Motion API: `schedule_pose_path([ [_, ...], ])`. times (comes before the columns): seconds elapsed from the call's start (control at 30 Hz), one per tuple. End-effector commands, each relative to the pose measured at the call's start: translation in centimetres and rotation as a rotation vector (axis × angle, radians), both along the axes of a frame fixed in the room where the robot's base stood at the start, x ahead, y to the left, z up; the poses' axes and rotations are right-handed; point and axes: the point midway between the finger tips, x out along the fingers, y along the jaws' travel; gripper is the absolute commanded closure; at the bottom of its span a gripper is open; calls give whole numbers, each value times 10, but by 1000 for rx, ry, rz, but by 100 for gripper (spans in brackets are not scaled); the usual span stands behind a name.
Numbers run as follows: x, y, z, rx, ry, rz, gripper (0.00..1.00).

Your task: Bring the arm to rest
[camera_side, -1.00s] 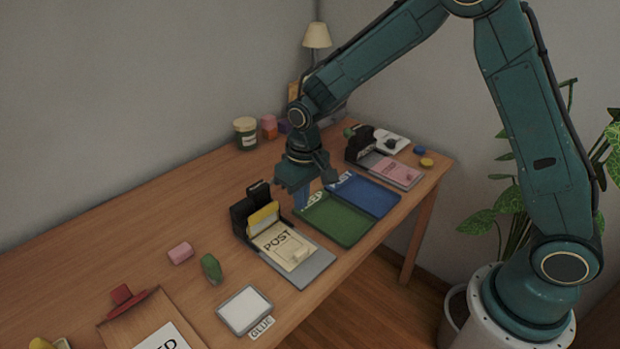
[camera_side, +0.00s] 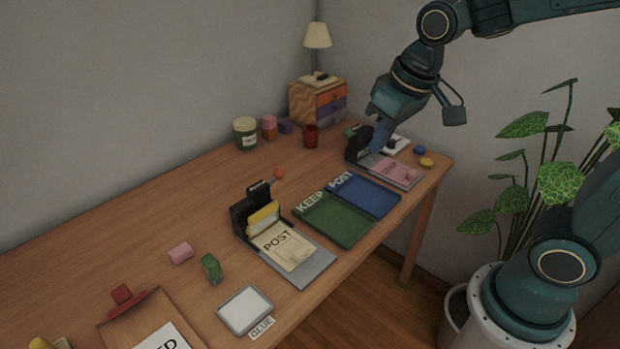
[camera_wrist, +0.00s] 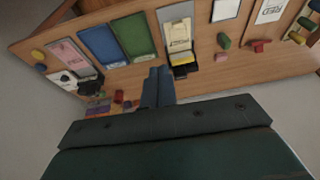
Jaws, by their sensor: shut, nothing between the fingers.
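My gripper (camera_side: 381,138) is raised above the far right part of the desk in the side view, in front of the black stand that holds the pink card. Its blue fingers are together and hold nothing. In the wrist view the shut fingers (camera_wrist: 158,87) point toward the desk, with bare wood and the trays beyond them. My arm reaches in from the upper right and is clear of the desk.
The green KEEP tray (camera_side: 335,220) and blue POST tray (camera_side: 365,195) lie empty on the desk (camera_side: 110,235). A stamp stand with a POST card (camera_side: 283,245) is left of them. A lamp (camera_side: 317,37), small drawers (camera_side: 318,101) and a red cup (camera_side: 310,136) stand behind. A plant (camera_side: 520,200) is right.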

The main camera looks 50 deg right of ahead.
Motion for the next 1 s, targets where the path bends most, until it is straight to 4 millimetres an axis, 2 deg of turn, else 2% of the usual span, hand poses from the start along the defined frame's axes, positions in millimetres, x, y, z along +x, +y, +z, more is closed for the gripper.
schedule_pose_path([
  [0.3, -57, -12, 23, -7, -83, -3, 100],
  [0.6, -106, -19, 28, -16, -152, -4, 100],
  [0.8, -122, -21, 26, -21, -175, -7, 100],
  [1.0, -126, -22, 26, -22, -178, -6, 100],
])
